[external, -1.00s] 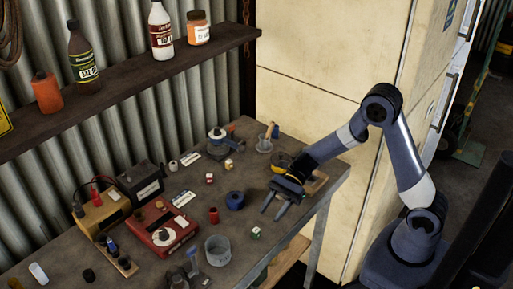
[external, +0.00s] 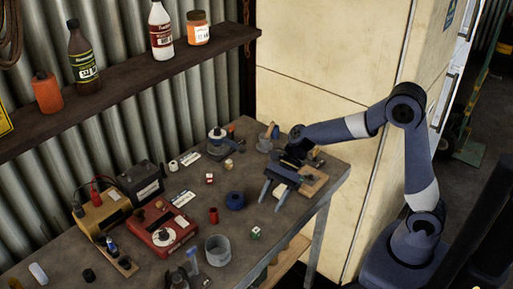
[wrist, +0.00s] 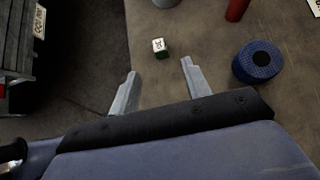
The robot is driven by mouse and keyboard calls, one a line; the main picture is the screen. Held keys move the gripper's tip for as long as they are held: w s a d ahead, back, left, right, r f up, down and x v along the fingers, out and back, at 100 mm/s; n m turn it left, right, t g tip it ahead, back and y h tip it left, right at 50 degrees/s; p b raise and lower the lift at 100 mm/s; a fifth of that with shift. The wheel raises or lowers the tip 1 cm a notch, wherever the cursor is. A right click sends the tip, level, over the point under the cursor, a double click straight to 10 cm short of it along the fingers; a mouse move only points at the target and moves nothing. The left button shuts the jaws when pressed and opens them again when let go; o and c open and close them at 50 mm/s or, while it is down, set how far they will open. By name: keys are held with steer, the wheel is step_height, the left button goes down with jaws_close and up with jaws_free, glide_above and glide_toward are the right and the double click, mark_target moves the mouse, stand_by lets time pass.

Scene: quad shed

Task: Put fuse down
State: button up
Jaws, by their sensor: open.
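A small white-and-green block with a dark mark (wrist: 158,47), which may be the fuse, rests on the workbench near its front edge. It also shows in the external view (external: 256,232). My gripper (wrist: 159,68) is open, with nothing between its fingers. In the wrist view the block lies just past the fingertips, between their lines and apart from both. In the external view my gripper (external: 271,204) is over the right part of the bench, with its fingers pointing toward the block.
A blue roll (wrist: 258,60) lies right of the fingers in the wrist view, with a red cylinder (wrist: 236,10) beyond it. A grey tub (external: 218,250), a red meter box (external: 162,228) and a wooden board (external: 312,182) stand on the bench. Bare bench (wrist: 200,35) surrounds the block.

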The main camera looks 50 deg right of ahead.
mark_target(257, 228)
steer(key=shift+w+a, duration=0.1)
steer(key=shift+a, duration=0.25)
steer(key=x, duration=0.4)
steer(key=shift+a+f, duration=0.1)
steer(key=shift+f, duration=0.15)
steer(key=x, duration=0.4)
steer(key=shift+s+a+p, duration=0.15)
steer(key=shift+s+p, duration=0.1)
steer(key=shift+p, duration=0.1)
steer(key=shift+a+f, duration=0.4)
steer(key=shift+c, duration=0.5)
jaws_close()
